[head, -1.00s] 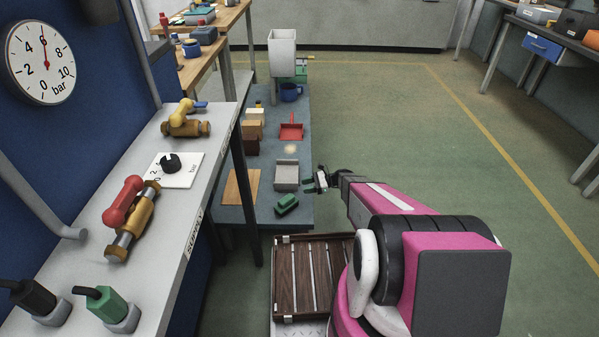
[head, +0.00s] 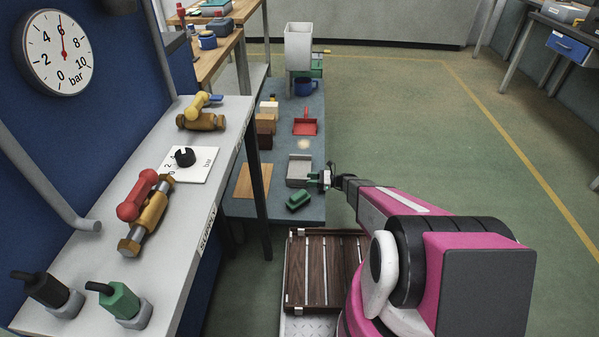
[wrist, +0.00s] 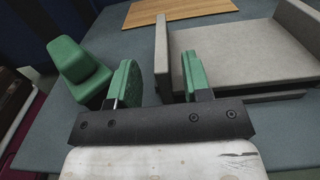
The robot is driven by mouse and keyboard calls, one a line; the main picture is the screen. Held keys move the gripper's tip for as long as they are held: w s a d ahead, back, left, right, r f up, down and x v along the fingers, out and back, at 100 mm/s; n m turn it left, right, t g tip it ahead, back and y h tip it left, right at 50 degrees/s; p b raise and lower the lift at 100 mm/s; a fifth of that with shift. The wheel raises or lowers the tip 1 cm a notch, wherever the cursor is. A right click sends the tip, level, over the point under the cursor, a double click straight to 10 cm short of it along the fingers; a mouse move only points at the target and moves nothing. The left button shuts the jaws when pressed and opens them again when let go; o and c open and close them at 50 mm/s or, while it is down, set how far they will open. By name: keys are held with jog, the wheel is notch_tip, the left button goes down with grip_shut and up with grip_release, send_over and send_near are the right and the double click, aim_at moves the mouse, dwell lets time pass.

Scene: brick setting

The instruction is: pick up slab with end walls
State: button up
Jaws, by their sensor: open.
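The slab with end walls (head: 300,171) is a grey piece lying on the blue-grey low table. In the wrist view the slab (wrist: 235,57) shows a flat floor with a raised wall at each end. My gripper (head: 316,178) is at the slab's right edge in the head view. In the wrist view my gripper (wrist: 158,66) has its two green fingers apart, one on each side of the line of the slab's left wall. Nothing is held. Whether a finger touches the slab cannot be told.
A green block (head: 299,200) lies close by in front of the slab. A tan board (head: 253,181) is to its left, and a red dustpan-like piece (head: 305,123) is behind. Wooden and brown blocks, a blue mug (head: 305,87) and a white bin (head: 299,45) stand farther back.

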aim_at(304, 179)
jog(key=a, duration=0.3)
jog(key=shift+w+a, duration=0.15)
jog(key=shift+a, duration=0.2)
jog(key=shift+c, duration=0.3)
grip_shut()
jog(key=shift+r, duration=0.15)
